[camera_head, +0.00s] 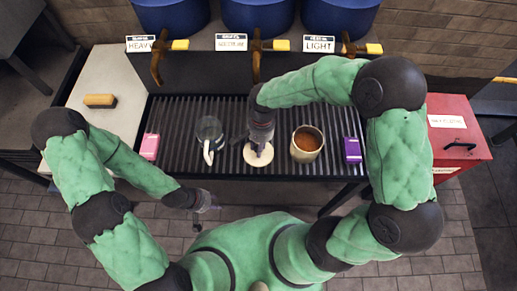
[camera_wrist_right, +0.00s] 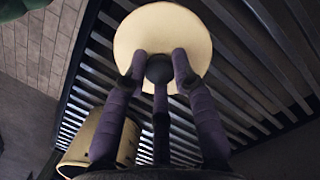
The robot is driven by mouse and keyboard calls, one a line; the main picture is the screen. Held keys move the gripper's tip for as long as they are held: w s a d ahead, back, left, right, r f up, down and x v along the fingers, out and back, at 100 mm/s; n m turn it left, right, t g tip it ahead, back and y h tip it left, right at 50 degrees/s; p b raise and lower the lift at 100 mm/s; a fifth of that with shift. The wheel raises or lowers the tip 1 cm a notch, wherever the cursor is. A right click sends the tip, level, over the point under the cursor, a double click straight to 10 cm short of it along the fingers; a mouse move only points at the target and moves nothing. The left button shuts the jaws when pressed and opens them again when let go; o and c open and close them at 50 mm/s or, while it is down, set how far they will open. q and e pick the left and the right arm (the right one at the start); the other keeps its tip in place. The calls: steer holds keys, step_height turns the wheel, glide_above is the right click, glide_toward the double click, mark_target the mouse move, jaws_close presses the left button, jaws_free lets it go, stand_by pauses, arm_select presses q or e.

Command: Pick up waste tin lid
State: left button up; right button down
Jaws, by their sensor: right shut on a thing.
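The waste tin lid (camera_head: 258,156) is a round cream disc in the middle of the slatted bench. In the right wrist view the lid (camera_wrist_right: 143,30) has a dark round knob at its centre. My right gripper (camera_head: 260,146) points down over the lid; in its wrist view the purple-grey fingers (camera_wrist_right: 160,75) are closed around the knob. I cannot tell whether the lid touches the slats. A brass tin (camera_head: 307,150) with orange-brown contents stands open to the right; part of it shows in the wrist view (camera_wrist_right: 76,153). My left gripper (camera_head: 212,202) hangs before the bench's front edge, apart from everything.
A glass mug (camera_head: 210,138) stands left of the lid. A pink box (camera_head: 149,147) and a purple box (camera_head: 352,150) lie at the slatted area's sides. A brush (camera_head: 100,100) lies far left. Blue drums (camera_head: 258,15) with yellow-handled taps stand behind; a red cabinet (camera_head: 470,160) is at right.

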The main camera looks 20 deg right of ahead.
steer(key=shift+r, duration=0.1)
steer(key=shift+r, duration=0.5)
step_height(320, 180, up, 2)
steer(key=shift+r+p, duration=0.1)
steer(key=shift+p, duration=0.55)
steer(key=s+d+r+p, duration=0.6)
steer(key=s+d+r, duration=0.2)
steer(key=s+r, duration=0.3)
steer(key=w+d+r+n+p, duration=0.1)
steer(key=w+d+n+p, duration=0.1)
steer(key=w+d+p, duration=0.5)
steer(key=p, duration=0.5)
steer(key=shift+w+d+r+n, duration=0.2)
steer(key=shift+w+d+n, duration=0.1)
steer(key=shift+d+n, duration=0.1)
